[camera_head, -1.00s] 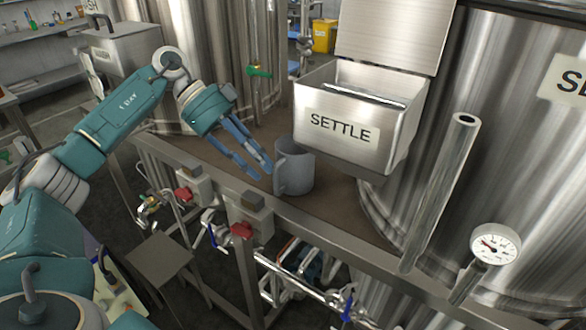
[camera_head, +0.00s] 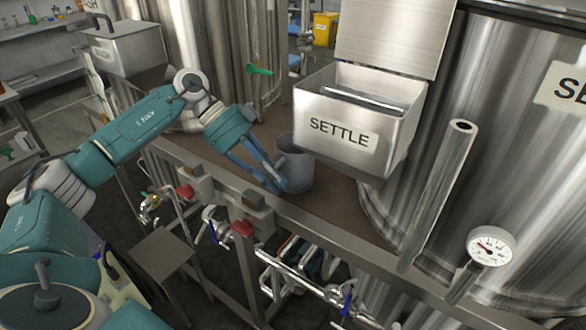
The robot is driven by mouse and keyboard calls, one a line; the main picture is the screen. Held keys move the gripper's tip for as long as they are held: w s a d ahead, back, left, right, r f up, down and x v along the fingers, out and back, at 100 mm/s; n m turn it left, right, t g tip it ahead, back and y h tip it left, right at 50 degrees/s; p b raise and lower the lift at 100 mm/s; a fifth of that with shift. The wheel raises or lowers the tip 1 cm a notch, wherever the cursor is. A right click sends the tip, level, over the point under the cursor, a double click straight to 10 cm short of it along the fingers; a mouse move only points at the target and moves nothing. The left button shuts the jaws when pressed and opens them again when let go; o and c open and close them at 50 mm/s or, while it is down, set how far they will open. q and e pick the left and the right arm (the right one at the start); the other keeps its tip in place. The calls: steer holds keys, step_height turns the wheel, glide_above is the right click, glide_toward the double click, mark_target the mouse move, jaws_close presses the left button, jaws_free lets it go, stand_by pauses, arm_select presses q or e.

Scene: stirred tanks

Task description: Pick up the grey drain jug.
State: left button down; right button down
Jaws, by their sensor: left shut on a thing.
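The grey drain jug (camera_head: 297,166) stands upright on the brown platform, left of and slightly below the steel box labelled SETTLE. My left gripper (camera_head: 279,183) reaches in from the left and is shut on the jug at its left side, where the handle is. The blue fingers cover the handle, so their exact grip on it is hidden. The jug appears to rest on the platform. My right gripper is not in view.
The SETTLE box (camera_head: 350,122) hangs close on the jug's right. A large steel tank (camera_head: 500,150) and slanted pipe (camera_head: 438,195) stand farther right. A metal rail (camera_head: 320,229) with red-knobbed valves runs along the front edge. A green-handled valve (camera_head: 259,70) is behind.

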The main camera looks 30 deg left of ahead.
arm_select(q)
steer(key=shift+w+r, duration=0.1)
steer(key=shift+r, duration=0.15)
